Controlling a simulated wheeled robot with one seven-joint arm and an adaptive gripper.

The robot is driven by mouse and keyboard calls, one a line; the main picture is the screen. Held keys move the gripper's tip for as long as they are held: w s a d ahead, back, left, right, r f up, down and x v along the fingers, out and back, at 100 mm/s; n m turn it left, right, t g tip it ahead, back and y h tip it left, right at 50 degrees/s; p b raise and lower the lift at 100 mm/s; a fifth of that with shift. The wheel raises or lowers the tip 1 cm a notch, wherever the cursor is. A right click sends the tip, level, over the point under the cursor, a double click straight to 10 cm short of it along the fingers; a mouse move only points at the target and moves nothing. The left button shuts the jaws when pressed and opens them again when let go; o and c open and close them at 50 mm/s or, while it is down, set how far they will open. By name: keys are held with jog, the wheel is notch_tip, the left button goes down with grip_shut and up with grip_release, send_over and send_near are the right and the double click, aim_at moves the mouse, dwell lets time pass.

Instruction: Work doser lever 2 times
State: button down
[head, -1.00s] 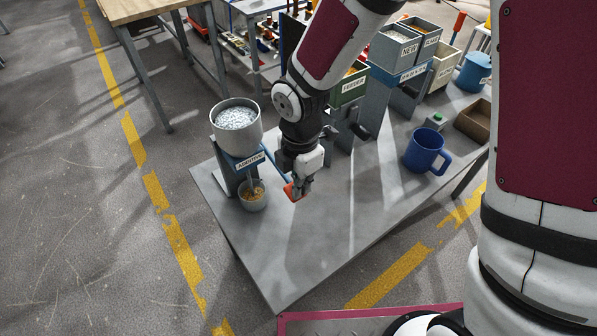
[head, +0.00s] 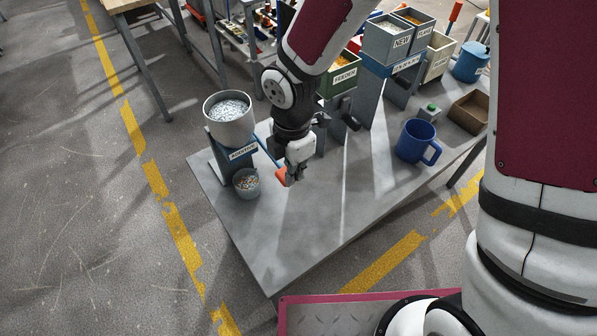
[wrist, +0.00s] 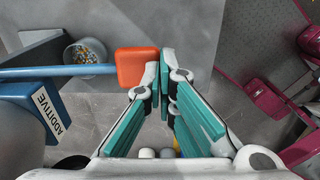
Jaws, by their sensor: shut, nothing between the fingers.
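The additive doser has a round grey hopper (head: 229,120) with silvery contents and an ADDITIVE label, on a blue-and-grey stand at the table's left end. Its blue lever (wrist: 60,72) ends in an orange handle (wrist: 137,67), also visible in the head view (head: 281,176). A small grey cup (head: 246,184) with mixed coloured bits stands below the hopper; it also shows in the wrist view (wrist: 86,53). My gripper (head: 293,180) is shut and empty, its fingertips (wrist: 159,68) right beside the handle's right side. Whether they touch it is unclear.
The grey table (head: 300,225) is clear in front of my gripper. A blue mug (head: 415,142), a brown tray (head: 468,112) and a green-topped button box (head: 429,111) stand to the right. The feeder (head: 340,78) and labelled bins (head: 386,40) stand behind.

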notch_tip(320, 180, up, 10)
jog(key=s+d, duration=0.1)
jog(key=s, duration=0.1)
jog(key=shift+d+f+p, duration=0.15)
jog(key=shift+d+p, duration=0.15)
jog(key=shift+p, duration=0.05)
jog(key=shift+s, duration=0.1)
dwell(0.4)
jog(key=s+d+r+m+t+h, duration=0.1)
jog(key=s+d+r+m+t, duration=0.2)
jog(key=d+r+m, duration=0.85)
jog(key=s+d+r+m+t, duration=0.1)
jog(key=s+d+r+m, duration=0.2)
jog(key=m, duration=0.3)
jog(key=s+d+r+m+t+y, duration=0.1)
jog(key=s+d+r+m, duration=0.2)
jog(key=s+m, duration=0.3)
jog(key=shift+s+d+r+m, duration=0.15)
jog(key=shift+s+r+m, duration=0.15)
jog(key=shift+m, duration=0.35)
